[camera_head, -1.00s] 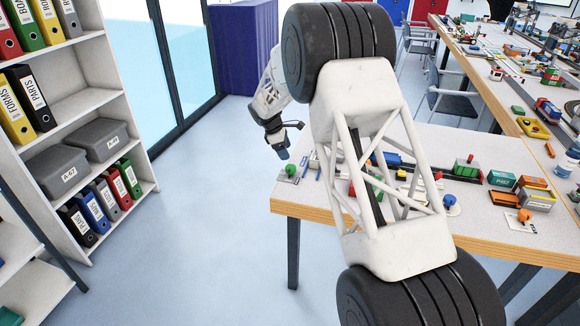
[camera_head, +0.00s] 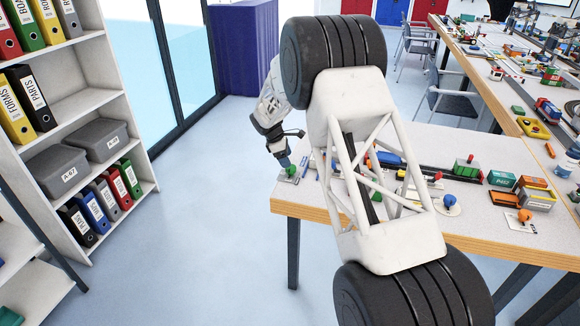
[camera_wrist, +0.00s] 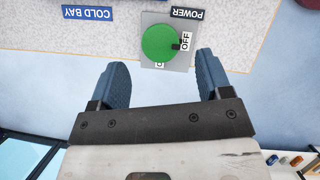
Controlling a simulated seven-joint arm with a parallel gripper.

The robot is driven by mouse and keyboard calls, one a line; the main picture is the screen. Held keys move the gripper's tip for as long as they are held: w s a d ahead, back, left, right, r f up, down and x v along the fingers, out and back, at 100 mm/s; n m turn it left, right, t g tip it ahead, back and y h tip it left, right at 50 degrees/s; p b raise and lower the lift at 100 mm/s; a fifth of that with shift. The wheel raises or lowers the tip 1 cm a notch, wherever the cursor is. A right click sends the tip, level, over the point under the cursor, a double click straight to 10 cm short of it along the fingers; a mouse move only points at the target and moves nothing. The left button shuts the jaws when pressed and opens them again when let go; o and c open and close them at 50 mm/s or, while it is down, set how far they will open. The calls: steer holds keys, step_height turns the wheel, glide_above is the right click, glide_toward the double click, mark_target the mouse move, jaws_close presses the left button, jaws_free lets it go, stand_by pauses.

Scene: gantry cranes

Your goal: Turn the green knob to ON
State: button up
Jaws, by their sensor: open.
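The green knob (camera_wrist: 160,42) sits on a grey plate (camera_wrist: 150,63) on the table in the wrist view. Its dark pointer is at the OFF label (camera_wrist: 186,41). Another label at the plate's edge nearest my gripper is partly hidden under the knob's side. A POWER sign (camera_wrist: 187,13) is beside the plate. My gripper (camera_wrist: 163,80) is open and empty, its two blue fingers apart, with the knob just beyond and between the fingertips. In the head view the green knob (camera_head: 291,170) is at the table's left corner, and my gripper (camera_head: 284,163) is right at it; contact cannot be told.
A COLD BAY sign (camera_wrist: 88,13) lies beside the plate. The table (camera_head: 320,212) also holds a blue knob (camera_head: 449,200), an orange knob (camera_head: 525,215) and several model train cars. A shelf with binders (camera_head: 92,205) stands left; the floor between is clear.

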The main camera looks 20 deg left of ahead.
mark_target(291, 171)
steer(key=shift+x, duration=2.3)
steer(key=c, duration=0.9)
